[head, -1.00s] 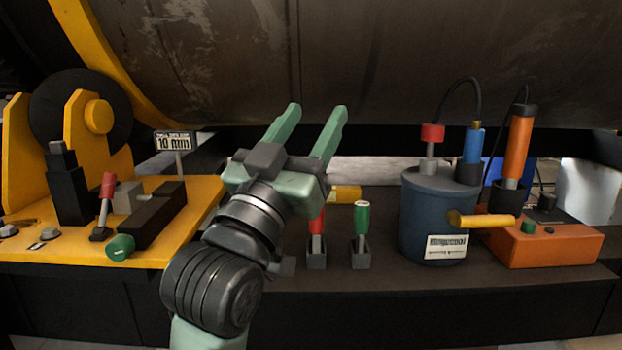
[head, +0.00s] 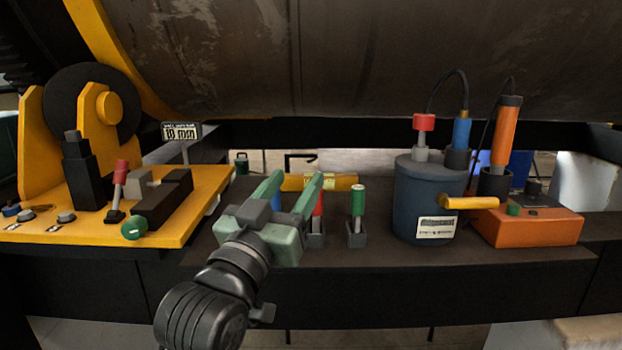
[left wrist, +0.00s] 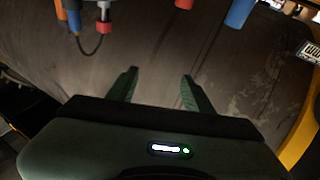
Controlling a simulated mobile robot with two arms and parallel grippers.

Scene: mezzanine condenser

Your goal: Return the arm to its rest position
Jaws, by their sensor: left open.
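My left gripper (head: 288,193) has green fingers and shows in the middle of the head view, over the dark bench. Its fingers are apart with nothing held between them. In the left wrist view the two fingers (left wrist: 158,88) are spread, with the large dark cylinder (left wrist: 160,50) beyond them. In the head view the fingertips appear in front of a yellow level-like bar (head: 335,182), and a red-handled tool (head: 318,208) is partly hidden behind the right finger. My right gripper is not in view.
A green-handled tool (head: 358,202) stands in a holder right of my gripper. Further right are a blue canister (head: 415,200) and an orange box (head: 540,228). A yellow platform (head: 60,230) with a wheel and a "10 mm" sign (head: 181,131) is at left. The dark bench front (head: 400,285) is clear.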

